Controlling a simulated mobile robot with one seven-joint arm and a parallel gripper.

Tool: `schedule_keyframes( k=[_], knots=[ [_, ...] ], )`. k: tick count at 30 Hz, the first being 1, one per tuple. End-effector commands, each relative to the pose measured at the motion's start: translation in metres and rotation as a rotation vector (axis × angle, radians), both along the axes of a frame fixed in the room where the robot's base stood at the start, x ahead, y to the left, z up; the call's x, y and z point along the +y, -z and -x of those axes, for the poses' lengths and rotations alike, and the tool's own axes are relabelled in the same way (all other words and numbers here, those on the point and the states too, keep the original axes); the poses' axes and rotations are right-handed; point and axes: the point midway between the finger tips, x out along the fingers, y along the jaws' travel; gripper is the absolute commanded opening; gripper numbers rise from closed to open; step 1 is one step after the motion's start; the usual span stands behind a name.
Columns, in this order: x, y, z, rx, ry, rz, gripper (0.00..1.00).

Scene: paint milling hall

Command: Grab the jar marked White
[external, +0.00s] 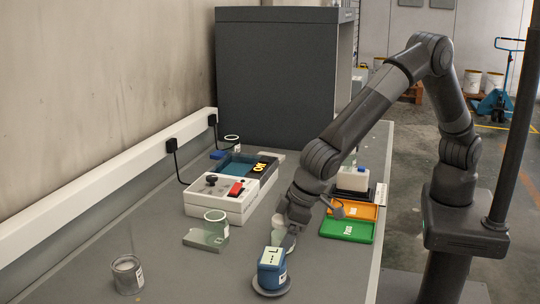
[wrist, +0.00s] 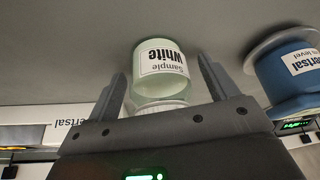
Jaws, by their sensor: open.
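The jar marked White (wrist: 160,62) is pale green-white glass with a label reading "sample White". In the wrist view it appears upside down, between my two fingers. My gripper (wrist: 161,72) is open, with one finger on either side of the jar and visible gaps between. In the external view my gripper (external: 291,218) points down at the table, and a pale jar (external: 286,241) shows just beneath it, partly hidden by the gripper and a blue device. Its label cannot be read there.
The blue device (external: 271,262) on a round base stands close in front of the jar; it also shows in the wrist view (wrist: 285,72). Other jars (external: 215,222) (external: 127,276) stand left. Green (external: 346,231) and orange (external: 362,211) trays lie right. A control box (external: 222,199) stands behind.

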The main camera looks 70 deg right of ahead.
Motion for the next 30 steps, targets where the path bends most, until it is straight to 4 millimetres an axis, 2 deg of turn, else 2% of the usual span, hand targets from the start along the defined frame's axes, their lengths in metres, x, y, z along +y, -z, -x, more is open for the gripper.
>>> schedule_keyframes(
  k=[4, 23, 30],
  knots=[
    [0.0002, -0.0007, 0.0001, -0.001, 0.000, -0.001, 0.78],
    [0.0003, -0.0011, 0.0004, -0.001, 0.000, -0.001, 0.27],
    [0.0004, -0.0022, 0.0002, -0.002, 0.000, -0.002, 0.27]
  ],
)
